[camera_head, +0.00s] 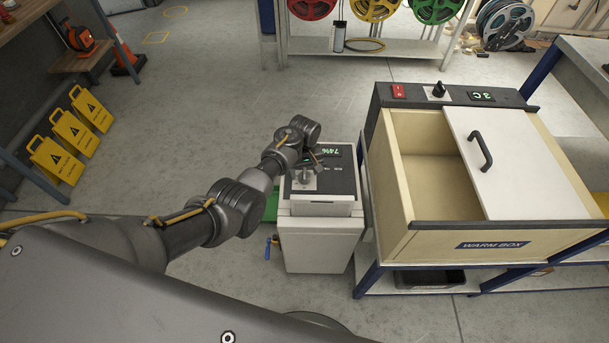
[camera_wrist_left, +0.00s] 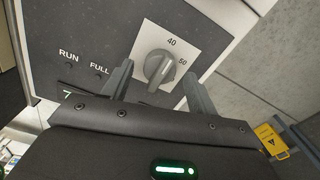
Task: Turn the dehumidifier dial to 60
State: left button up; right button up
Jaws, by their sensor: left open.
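The white dehumidifier (camera_head: 320,240) stands on the floor with a dark top panel and a green 74% display (camera_head: 330,152). Its grey dial (camera_wrist_left: 158,68) sits on a white plate marked 40 above and 50 to the right; other marks are hidden. The dial's raised bar slants, its upper end leaning right; I cannot tell the exact setting. My left gripper (camera_wrist_left: 157,74) is open, one finger on each side of the dial in the wrist view. I see no clear contact with it. In the head view the left gripper (camera_head: 308,163) is over the panel. My right gripper is not in view.
A warm box (camera_head: 480,245) with a half-covering white lid stands close right of the dehumidifier, on a blue-legged bench. Hose reels (camera_head: 375,8) hang at the back. Yellow floor signs (camera_head: 75,130) stand at left. The floor between is mostly clear.

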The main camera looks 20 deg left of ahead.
pick_arm(q)
jog(key=shift+f, duration=0.8)
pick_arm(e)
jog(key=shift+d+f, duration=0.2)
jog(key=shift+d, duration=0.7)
pick_arm(q)
jog(key=shift+c, duration=0.3)
jog(key=c, duration=0.9)
jog(key=shift+c, duration=0.2)
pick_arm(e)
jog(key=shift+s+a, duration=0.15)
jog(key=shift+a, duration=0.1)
